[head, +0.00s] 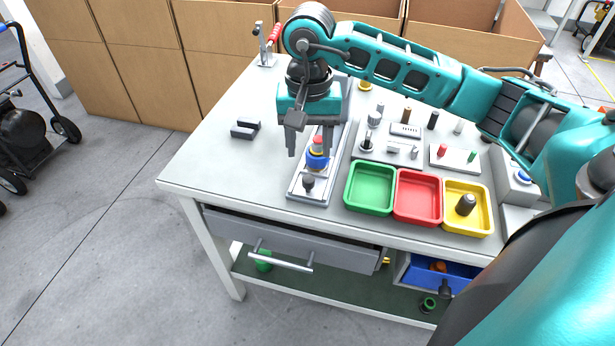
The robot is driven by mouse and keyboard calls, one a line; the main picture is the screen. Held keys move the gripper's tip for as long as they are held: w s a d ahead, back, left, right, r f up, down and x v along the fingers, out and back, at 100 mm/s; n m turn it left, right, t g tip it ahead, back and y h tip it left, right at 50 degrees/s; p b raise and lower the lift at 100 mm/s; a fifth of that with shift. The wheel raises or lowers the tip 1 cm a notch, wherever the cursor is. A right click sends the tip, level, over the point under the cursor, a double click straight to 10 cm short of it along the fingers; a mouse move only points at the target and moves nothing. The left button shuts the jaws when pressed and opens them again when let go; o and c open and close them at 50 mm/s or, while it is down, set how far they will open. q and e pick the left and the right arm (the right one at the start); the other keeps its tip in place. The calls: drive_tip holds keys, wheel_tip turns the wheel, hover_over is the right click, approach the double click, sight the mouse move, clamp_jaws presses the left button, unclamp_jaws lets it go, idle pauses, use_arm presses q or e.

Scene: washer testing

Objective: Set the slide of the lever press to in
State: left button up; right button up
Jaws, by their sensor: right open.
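The lever press (296,190) is a long pale metal base, running front to back near the table's left front. A black knob (308,182) stands at its near end, seemingly on the slide. I cannot tell whether the slide is in or out. A blue part with an orange-yellow band (317,161) sits on the base just behind the knob. My right gripper (310,152) points down over the press, open, its fingers either side of the blue part's upper area in the picture. Contact cannot be told. The gripper and wrist hide the press's rear. My left gripper is out of view.
Green (371,209), red (418,219) and yellow trays (482,229) stand right of the press; the yellow one holds a dark part. Fixture plates with pegs lie behind them. Dark blocks (245,129) and a red-handled clamp (267,45) are left. The table's left front is clear.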

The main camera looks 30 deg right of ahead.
sight(309, 178)
wheel_tip(309, 178, down, 10)
drive_tip(key=shift+r, duration=0.2)
drive_tip(key=shift+c, duration=0.2)
clamp_jaws()
idle(0.3)
